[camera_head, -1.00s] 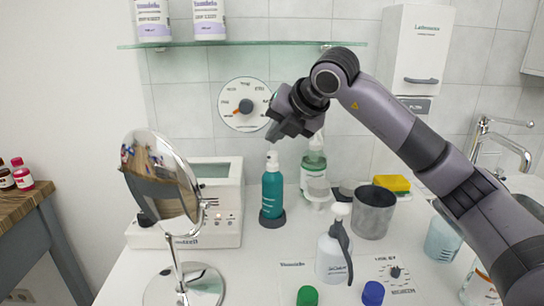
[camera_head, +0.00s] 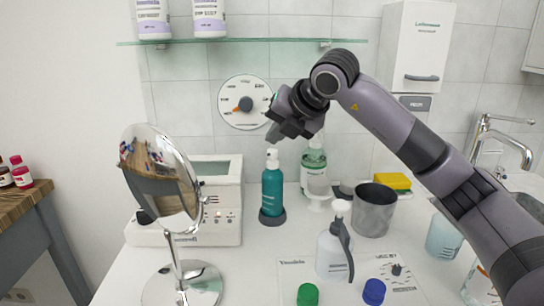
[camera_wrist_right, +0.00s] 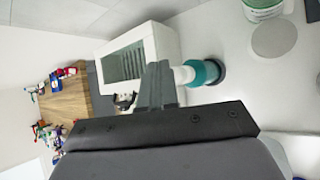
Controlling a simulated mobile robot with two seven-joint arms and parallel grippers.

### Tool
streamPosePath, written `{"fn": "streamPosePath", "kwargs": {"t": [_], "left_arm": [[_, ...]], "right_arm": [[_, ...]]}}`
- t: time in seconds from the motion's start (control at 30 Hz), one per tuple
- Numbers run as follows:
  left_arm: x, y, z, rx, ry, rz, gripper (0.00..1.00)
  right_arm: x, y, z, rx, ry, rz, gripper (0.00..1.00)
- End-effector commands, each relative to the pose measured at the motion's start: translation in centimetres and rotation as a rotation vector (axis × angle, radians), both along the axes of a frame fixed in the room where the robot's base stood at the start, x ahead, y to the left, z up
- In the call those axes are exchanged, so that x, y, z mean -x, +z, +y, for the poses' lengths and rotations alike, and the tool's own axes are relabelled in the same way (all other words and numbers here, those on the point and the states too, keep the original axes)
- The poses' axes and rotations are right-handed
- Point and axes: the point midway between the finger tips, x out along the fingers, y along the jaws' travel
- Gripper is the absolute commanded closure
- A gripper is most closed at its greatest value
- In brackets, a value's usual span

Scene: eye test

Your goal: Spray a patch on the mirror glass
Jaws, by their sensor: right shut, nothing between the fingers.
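The round mirror (camera_head: 160,185) stands upright on a chrome foot at the left of the counter, its glass tilted and reflecting the room. A teal bottle (camera_head: 272,192) with a white top stands upright right of it; it also shows in the right wrist view (camera_wrist_right: 207,72). A white spray bottle (camera_head: 330,255) with a dark grey lever stands nearer the front. My right gripper (camera_head: 274,134) is shut and empty, above the teal bottle and apart from it; its fingers also show in the wrist view (camera_wrist_right: 156,86). My left gripper is out of view.
A white device (camera_head: 222,215) stands behind the mirror. A metal cup (camera_head: 374,212), a yellow sponge (camera_head: 392,181) and a clear green-labelled bottle (camera_head: 313,165) stand at the back. A green cap (camera_head: 308,294) and a blue cap (camera_head: 374,291) lie in front. A glass shelf (camera_head: 240,43) spans above.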

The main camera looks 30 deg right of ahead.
Motion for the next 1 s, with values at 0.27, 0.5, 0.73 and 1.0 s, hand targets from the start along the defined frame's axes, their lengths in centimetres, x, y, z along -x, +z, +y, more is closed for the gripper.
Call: {"fn": "streamPosePath", "kwargs": {"t": [0.27, 0.5, 0.73, 1.0], "left_arm": [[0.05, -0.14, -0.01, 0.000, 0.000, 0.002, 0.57], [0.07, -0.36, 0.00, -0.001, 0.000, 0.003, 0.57], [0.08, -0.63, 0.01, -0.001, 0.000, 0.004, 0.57], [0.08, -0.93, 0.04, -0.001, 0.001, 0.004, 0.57]], "right_arm": [[0.00, -0.02, 0.01, -0.001, 0.001, -0.001, 1.00], [0.00, -0.23, 0.01, -0.001, 0.001, -0.001, 1.00], [0.00, -0.52, 0.01, -0.001, 0.001, -0.001, 1.00], [0.01, -0.85, 0.01, 0.000, 0.000, 0.000, 1.00]]}}
